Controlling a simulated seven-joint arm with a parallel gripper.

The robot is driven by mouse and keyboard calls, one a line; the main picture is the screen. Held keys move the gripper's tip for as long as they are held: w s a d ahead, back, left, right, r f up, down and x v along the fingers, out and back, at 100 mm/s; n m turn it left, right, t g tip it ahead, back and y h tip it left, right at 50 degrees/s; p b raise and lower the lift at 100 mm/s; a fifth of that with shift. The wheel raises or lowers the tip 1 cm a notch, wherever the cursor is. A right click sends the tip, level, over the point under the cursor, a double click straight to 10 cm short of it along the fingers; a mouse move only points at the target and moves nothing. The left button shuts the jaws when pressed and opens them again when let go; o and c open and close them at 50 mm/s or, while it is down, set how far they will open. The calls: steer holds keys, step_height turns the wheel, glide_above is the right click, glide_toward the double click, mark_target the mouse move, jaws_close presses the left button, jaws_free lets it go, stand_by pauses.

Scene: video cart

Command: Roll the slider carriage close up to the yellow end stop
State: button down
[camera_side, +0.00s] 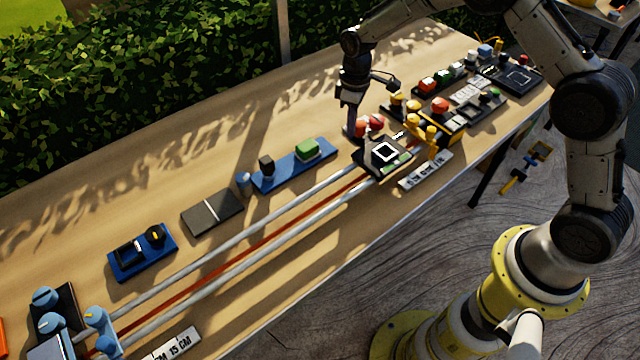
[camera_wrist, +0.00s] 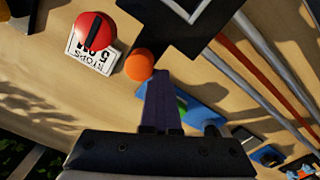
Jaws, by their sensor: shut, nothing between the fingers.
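The slider carriage (camera_side: 367,164) is a dark plate with a white-framed square and a green strip on top. It sits near the right end of the two pale rails (camera_side: 215,238). The yellow end stop (camera_side: 431,134) stands just right of it; the side view does not clearly show whether they touch. My gripper (camera_side: 352,136) is shut and empty, pointing down beside the carriage's far left side. In the wrist view my shut fingers (camera_wrist: 160,78) are close to the dark carriage plate (camera_wrist: 190,30); contact cannot be told.
Red knobs (camera_side: 376,121) stand just behind the carriage; the wrist view shows a red knob (camera_wrist: 94,32) and an orange ball (camera_wrist: 139,65) near my fingertips. A blue tray (camera_side: 285,172) lies behind the rails. Blue posts (camera_side: 98,318) stand at the left end.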

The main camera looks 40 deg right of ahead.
steer(key=shift+d, duration=0.3)
steer(key=shift+d, duration=0.35)
steer(key=shift+d, duration=0.2)
steer(key=shift+a, duration=0.15)
step_height(320, 180, up, 7)
steer(key=a, duration=0.1)
stand_by(1.0)
steer(key=shift+a+r, duration=0.1)
